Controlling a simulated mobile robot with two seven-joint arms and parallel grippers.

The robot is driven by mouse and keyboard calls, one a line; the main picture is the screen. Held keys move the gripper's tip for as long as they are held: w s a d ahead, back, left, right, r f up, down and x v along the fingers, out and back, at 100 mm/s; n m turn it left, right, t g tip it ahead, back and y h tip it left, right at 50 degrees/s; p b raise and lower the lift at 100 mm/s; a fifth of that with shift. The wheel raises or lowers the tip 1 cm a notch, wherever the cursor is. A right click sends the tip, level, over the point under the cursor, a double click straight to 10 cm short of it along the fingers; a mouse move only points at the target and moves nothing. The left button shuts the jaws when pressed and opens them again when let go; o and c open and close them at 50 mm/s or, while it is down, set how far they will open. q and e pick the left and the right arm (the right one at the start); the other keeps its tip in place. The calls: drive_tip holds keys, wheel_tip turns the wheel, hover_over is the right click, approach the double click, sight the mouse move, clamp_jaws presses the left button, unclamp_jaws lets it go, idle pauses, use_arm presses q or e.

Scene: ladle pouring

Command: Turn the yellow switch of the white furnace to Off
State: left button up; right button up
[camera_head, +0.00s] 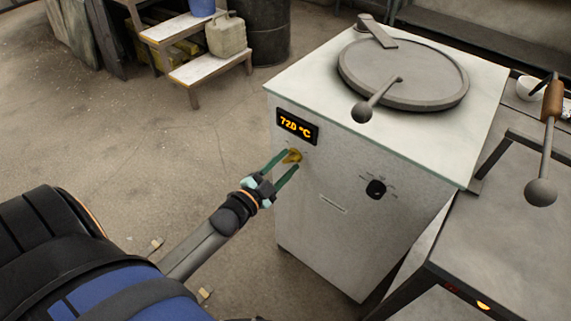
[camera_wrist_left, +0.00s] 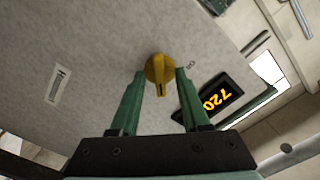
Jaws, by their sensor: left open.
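The white furnace (camera_head: 330,215) stands in the middle of the head view, with a lit display (camera_head: 297,126) reading 720 °C. Its yellow switch (camera_head: 293,156) is on the front face below the display. My left gripper (camera_head: 286,163) is open at the switch, with its green fingers on either side of it. In the left wrist view the yellow switch (camera_wrist_left: 159,72) sits between the fingertips (camera_wrist_left: 160,75); I cannot tell whether they touch it. Small lettering beside the switch is too small to read surely. My right gripper is not in view.
A black knob (camera_head: 376,189) is lower right on the furnace front. A round lid (camera_head: 405,75) with a ball-ended handle lies on top. A metal table (camera_head: 510,225) and a wooden-handled ladle (camera_head: 547,140) are at right. Wooden steps (camera_head: 195,45) stand behind; floor left is mostly clear.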

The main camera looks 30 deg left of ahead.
use_arm(q)
clamp_jaws()
idle(0.4)
